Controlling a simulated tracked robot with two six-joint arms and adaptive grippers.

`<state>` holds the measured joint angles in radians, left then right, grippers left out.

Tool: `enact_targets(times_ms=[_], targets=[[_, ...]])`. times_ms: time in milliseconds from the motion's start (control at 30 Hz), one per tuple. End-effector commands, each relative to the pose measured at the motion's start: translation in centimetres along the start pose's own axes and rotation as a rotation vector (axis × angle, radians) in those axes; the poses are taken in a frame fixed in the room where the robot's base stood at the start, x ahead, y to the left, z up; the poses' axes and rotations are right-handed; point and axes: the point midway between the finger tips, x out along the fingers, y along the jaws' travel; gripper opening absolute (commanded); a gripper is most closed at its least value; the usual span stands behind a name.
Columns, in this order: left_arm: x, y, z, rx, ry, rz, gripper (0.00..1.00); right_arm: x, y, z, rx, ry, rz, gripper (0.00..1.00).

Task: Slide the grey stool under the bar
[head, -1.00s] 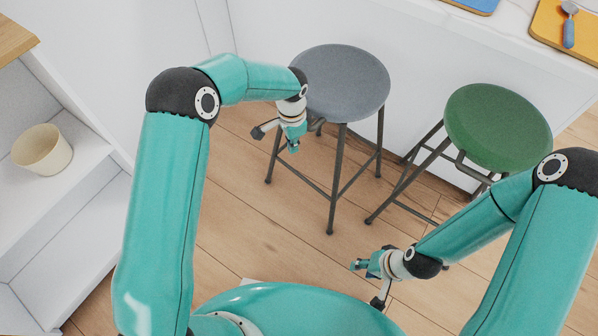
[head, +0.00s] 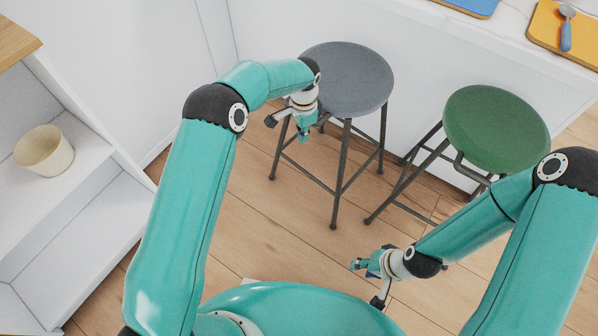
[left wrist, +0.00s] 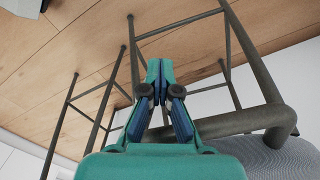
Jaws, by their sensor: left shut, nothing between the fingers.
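My left gripper (head: 303,137) is at the stool's near left side, just below the seat. Its fingers (left wrist: 158,70) are together with nothing between them. I cannot tell whether it or the wrist touches the stool. My right gripper (head: 358,265) hangs low near the front, away from the stool; whether its fingers are parted is unclear.
A green stool (head: 497,130) stands to the right of the grey one. A white shelf unit (head: 75,215) with a cream pot (head: 44,151) is at the left. A yellow board (head: 545,32) with a blue-handled utensil (head: 566,35) lies on the bar. Wooden floor is clear in front.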

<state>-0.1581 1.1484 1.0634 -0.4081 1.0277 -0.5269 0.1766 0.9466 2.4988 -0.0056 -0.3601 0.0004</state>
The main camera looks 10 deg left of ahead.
Motion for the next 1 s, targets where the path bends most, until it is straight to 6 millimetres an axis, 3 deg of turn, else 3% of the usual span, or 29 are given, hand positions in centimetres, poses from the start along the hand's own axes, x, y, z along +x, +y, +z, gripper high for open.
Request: enact_targets(times_ms=[433, 1000], targets=[[-0.1, -1.6, -2.9, 0.001, 0.006, -0.005, 0.00, -0.2, -0.1, 0.0, 0.000, 0.000, 0.000, 0.40], [-0.1, -1.7, -3.2, -0.001, 0.006, -0.002, 0.00, -0.2, -0.1, 0.0, 0.000, 0.000, 0.000, 0.40]])
